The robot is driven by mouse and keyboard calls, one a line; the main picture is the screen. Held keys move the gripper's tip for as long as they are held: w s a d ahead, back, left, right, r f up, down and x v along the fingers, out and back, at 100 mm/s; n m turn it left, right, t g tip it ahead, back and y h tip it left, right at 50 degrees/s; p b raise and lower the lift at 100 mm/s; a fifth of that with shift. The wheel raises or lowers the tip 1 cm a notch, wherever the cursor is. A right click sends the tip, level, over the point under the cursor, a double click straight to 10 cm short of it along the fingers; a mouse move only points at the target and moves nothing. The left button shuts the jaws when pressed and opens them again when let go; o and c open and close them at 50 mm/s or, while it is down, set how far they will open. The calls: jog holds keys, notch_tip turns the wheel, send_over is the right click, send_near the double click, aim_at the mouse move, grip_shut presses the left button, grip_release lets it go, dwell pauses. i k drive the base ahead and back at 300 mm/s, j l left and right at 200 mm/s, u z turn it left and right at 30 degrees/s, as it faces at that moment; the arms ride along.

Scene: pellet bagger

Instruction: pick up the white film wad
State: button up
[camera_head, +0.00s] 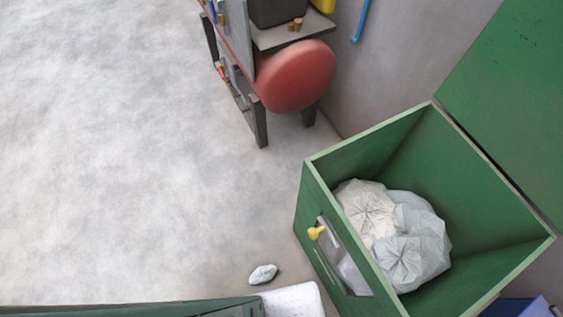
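A small crumpled pale white wad (263,274) lies on the grey floor in the lower middle of the head view, left of the green bin. It looks like the white film wad. Bare floor shows around it, and it stands apart from the bin. My gripper is not in view.
An open green bin (312,205) holding several whitish crumpled bags (400,235) stands at the right. A yellow knob (315,232) shows at its side opening. A machine with a red drum (296,76) stands at the upper middle. The floor at left is clear.

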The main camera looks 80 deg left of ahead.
aim_at(263, 273)
jog(key=k+l, duration=0.25)
jog(key=k, duration=0.15)
jog(key=k+l, duration=0.25)
jog(key=k, duration=0.15)
jog(key=k+l, duration=0.25)
jog(key=k, duration=0.15)
jog(key=k+u, duration=0.1)
jog(key=u, duration=0.3)
jog(key=k+l+u, duration=0.1)
jog(key=u, duration=0.25)
jog(key=k+u, duration=0.1)
jog(key=u, duration=0.3)
jog(key=k+u, duration=0.1)
jog(key=u, duration=0.3)
jog(key=i+j, duration=0.1)
jog(key=j, duration=0.15)
jog(key=i+j, duration=0.1)
jog(key=j, duration=0.15)
jog(key=i+j+z, duration=0.25)
jog(key=j, duration=0.2)
jog(key=j+z, duration=0.55)
jog(key=j, duration=0.3)
jog(key=z, duration=0.75)
jog(key=i+j, duration=0.05)
